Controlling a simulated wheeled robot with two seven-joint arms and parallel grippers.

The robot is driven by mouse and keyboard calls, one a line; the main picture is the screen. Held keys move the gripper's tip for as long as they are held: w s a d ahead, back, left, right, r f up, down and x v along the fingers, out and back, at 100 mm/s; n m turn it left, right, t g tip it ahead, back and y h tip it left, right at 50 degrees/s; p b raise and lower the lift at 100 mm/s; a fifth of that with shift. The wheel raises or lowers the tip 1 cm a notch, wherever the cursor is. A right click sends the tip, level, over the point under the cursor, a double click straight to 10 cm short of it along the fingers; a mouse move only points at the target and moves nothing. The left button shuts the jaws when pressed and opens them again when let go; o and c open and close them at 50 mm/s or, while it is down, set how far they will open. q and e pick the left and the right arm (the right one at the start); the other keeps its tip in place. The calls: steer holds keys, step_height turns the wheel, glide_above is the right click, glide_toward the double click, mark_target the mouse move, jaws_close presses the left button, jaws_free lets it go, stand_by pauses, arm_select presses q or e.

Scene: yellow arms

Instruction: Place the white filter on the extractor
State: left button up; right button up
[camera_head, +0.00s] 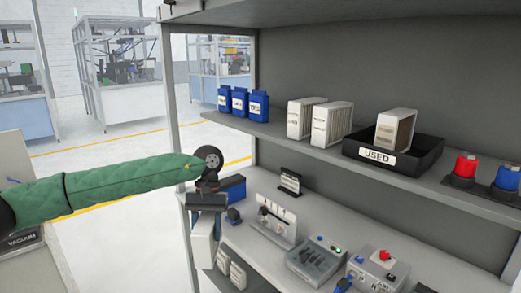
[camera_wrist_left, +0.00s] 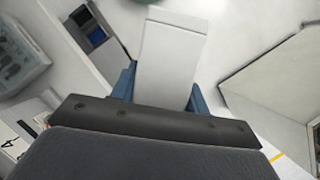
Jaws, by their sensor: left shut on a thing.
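My left gripper (camera_head: 205,222) points down at the left end of the shelf unit, above its lower shelf level. It is shut on a white filter (camera_head: 203,246), a pale flat block that hangs below the fingers. In the left wrist view the filter (camera_wrist_left: 168,58) stands between the blue fingers of the gripper (camera_wrist_left: 163,88). More white filters (camera_head: 331,124) stand on the upper shelf, one of them (camera_head: 395,131) in the black tray marked USED. I cannot tell which device is the extractor. My right gripper is not in view.
The upper shelf (camera_head: 275,130) also holds blue containers (camera_head: 239,102) and red and blue round parts (camera_head: 466,165). The lower shelf carries grey boxes with switches (camera_head: 316,262) and a small white rack (camera_head: 277,221). Open floor lies left of the unit.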

arm_select(q)
steer(key=a+x, duration=0.2)
steer(key=x, duration=0.9)
steer(key=s+a+x, duration=0.1)
steer(key=a+x, duration=0.2)
steer(key=x, duration=0.9)
steer(key=shift+s+r+n, duration=0.15)
steer(key=shift+r+n, duration=0.15)
steer(key=shift+r, duration=0.1)
steer(key=shift+a, duration=0.1)
